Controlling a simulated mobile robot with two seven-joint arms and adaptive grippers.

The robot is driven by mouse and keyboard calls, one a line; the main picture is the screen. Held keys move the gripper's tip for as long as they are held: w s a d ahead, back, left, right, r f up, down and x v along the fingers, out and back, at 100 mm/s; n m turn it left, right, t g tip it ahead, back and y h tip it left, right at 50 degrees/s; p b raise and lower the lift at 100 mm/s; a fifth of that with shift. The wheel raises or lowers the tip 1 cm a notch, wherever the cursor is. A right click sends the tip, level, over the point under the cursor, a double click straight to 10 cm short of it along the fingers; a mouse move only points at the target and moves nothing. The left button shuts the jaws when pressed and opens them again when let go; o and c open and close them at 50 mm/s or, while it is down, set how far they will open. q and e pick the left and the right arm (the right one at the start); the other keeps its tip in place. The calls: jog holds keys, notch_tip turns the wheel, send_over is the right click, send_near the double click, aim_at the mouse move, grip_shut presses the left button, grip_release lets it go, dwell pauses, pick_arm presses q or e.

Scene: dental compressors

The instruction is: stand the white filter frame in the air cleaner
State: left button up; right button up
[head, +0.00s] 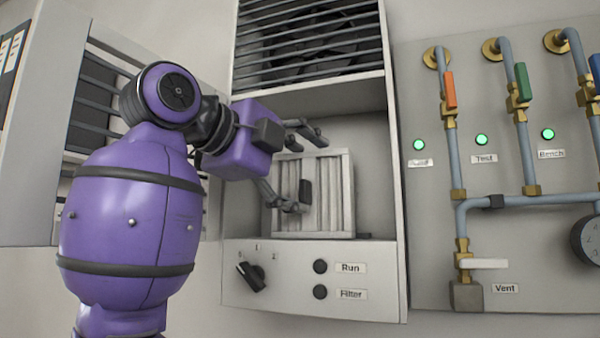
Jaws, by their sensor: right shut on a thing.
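The white filter frame (333,195), a pleated panel with a dark tab on its front, stands roughly upright in the open bay of the air cleaner (377,165). Its base is at the bay's floor; I cannot tell whether it rests fully there. My right gripper (298,168) is at the frame's left side and shut on it. One finger shows above near the top edge, the other low in front by the tab. The exact contact is partly hidden. My left gripper is not in view.
A slatted grille with a fan (310,45) is above the bay. Below are a dark rotary knob (251,276) and the Run (320,266) and Filter (320,291) buttons. A pipe panel (430,240) with valves and lit green lamps stands at right. Bay space is free right of the frame.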

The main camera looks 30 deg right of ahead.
jog(key=o, duration=2.1)
jog(key=shift+c, duration=0.2)
jog(key=shift+o, duration=0.3)
jog(key=s+a, duration=0.7)
jog(key=a, duration=0.2)
jog(key=shift+s+a, duration=0.15)
jog(key=shift+s, duration=0.2)
jog(key=shift+f, duration=0.1)
